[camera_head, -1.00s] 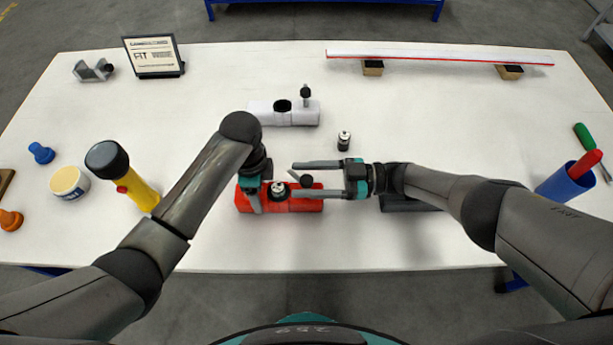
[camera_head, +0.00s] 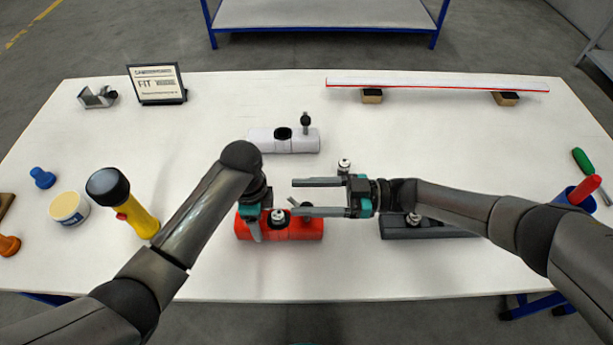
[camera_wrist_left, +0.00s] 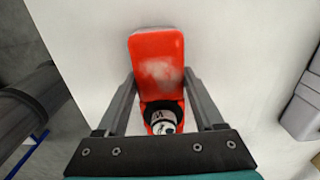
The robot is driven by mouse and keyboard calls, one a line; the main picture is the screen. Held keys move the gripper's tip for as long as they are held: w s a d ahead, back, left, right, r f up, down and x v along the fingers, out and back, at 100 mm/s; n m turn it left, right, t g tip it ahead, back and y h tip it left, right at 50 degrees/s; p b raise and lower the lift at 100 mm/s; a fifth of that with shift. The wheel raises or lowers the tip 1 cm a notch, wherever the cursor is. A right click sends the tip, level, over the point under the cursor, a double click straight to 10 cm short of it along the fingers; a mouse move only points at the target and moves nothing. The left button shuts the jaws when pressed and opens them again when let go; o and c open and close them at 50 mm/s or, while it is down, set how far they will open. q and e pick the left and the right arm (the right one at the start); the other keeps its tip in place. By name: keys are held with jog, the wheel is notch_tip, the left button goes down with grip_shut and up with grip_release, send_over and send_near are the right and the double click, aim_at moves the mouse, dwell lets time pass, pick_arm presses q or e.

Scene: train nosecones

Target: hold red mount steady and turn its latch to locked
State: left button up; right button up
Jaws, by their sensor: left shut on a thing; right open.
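The red mount (camera_head: 312,229) lies on the white table near its front edge. A silver-and-black round piece (camera_head: 278,217) sits in its socket; it also shows in the left wrist view (camera_wrist_left: 162,122). My left gripper (camera_head: 254,228) is shut on the mount, with one finger along each side in the left wrist view (camera_wrist_left: 160,92). The latch (camera_head: 305,207), a black knob with a small grey lever, is at the mount's right part and is partly hidden by a finger. My right gripper (camera_head: 294,197) is open, pointing left, its fingers over or beside the latch; their height is unclear.
A white mount (camera_head: 300,140) with an upright latch stands behind. A loose silver-and-black piece (camera_head: 344,166) is close to my right gripper. A dark grey mount (camera_head: 445,231) lies under my right arm. A yellow flashlight (camera_head: 135,215) stands left of my left arm.

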jog(key=shift+r, duration=2.95)
jog(key=shift+s+a, duration=0.1)
jog(key=s+d+f+m+t+h, duration=0.3)
jog(key=s+f+m+t+h, duration=0.5)
jog(key=f+m+t+h, duration=0.5)
jog(key=w+a+r+t, duration=0.1)
jog(key=w+a, duration=0.1)
jog(key=w, duration=0.3)
jog(key=w+a+r+t+y, duration=0.1)
jog(key=w+a+r+t, duration=0.1)
jog(key=w, duration=0.4)
jog(key=shift+m, duration=0.3)
